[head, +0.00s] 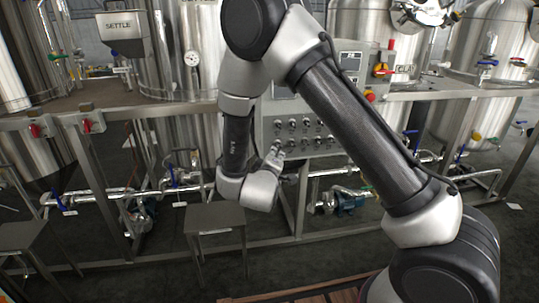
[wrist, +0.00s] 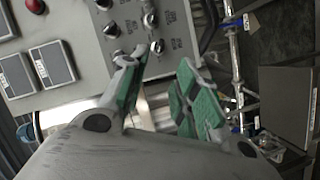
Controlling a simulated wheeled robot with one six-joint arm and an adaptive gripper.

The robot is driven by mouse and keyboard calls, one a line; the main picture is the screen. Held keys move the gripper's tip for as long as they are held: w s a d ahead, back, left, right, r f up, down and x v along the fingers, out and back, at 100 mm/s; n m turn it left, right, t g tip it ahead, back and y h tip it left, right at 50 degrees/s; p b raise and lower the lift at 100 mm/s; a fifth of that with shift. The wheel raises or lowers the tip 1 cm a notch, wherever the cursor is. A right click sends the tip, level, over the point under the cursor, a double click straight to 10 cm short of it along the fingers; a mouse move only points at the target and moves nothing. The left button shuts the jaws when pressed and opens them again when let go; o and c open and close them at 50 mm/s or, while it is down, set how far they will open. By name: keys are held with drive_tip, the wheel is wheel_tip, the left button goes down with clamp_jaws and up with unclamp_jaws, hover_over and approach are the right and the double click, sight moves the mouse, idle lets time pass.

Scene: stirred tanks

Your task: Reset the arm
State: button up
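My arm rises from the lower right of the head view, bends at the top and hangs down in front of the grey control panel (head: 345,62). My gripper (head: 278,150) is at its end, close to the panel's lower knob rows; part of it is hidden by the wrist. In the wrist view my gripper (wrist: 161,62) shows two green-padded fingers spread apart, with nothing between them. The left fingertip appears close to a black knob (wrist: 157,47) on the panel; I cannot tell whether they touch.
Steel tanks (head: 365,30) stand behind the panel, and a red-yellow switch (head: 383,70) is on its right. Pipes with valves and a blue pump (head: 350,203) run below. A small stool (head: 215,218) stands at lower left.

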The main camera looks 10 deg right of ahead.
drive_tip(key=s+a+f+m+g+y, duration=0.2)
drive_tip(key=a+f+g+y, duration=0.15)
drive_tip(key=f, duration=0.55)
drive_tip(key=s+a+m+g+y, duration=0.1)
drive_tip(key=s+a+g+y, duration=0.3)
drive_tip(key=s+g, duration=0.45)
drive_tip(key=s+d+r+m+h, duration=0.1)
drive_tip(key=s+d+r+m, duration=0.1)
drive_tip(key=s+d+r, duration=0.9)
drive_tip(key=s+d+r+m+t+h, duration=0.1)
drive_tip(key=s+d+r+m, duration=0.2)
drive_tip(key=s+d+r, duration=0.8)
drive_tip(key=d+r, duration=0.5)
drive_tip(key=r, duration=0.3)
drive_tip(key=shift+s+d+t, duration=0.15)
drive_tip(key=shift+d+t, duration=0.15)
